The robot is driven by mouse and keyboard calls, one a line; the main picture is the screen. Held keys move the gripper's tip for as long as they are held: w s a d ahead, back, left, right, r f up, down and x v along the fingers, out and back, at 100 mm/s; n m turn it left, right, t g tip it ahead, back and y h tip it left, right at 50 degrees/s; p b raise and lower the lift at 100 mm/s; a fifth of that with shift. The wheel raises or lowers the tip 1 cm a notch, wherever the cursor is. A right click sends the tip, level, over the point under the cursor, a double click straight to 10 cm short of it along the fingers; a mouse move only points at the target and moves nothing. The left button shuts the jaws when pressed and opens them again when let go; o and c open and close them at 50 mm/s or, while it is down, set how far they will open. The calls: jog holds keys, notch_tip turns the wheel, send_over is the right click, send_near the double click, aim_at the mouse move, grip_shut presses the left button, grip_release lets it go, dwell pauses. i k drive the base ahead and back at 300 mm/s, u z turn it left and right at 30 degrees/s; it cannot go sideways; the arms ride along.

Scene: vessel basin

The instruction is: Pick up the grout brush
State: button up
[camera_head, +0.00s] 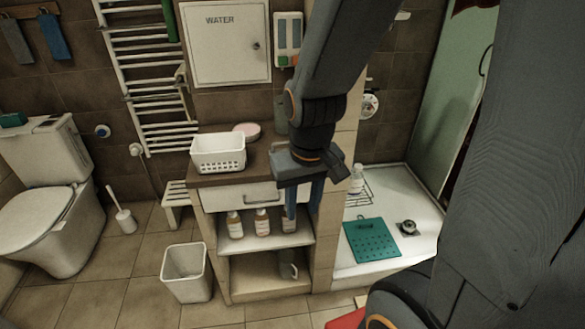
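I cannot make out a grout brush for sure in the head view. A white long-handled brush (123,214) stands on the floor beside the toilet, and it looks like a toilet brush. My gripper (303,205) points down in front of the right end of the vanity cabinet. Its two blue fingers are apart, with nothing visible between them. My arm and gripper hide part of the countertop's right side and the wall edge behind.
A white basket (218,153) and pink dish (247,131) stand on the cabinet (243,193). Several bottles and a grey jug (288,265) are on its shelves. A bin (187,273) stands in front. The shower tray (411,184) holds a teal mat (371,241).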

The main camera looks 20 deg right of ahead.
aim_at(272, 151)
jog(key=u, duration=1.25)
jog(key=i, duration=1.05)
jog(key=z, duration=1.2)
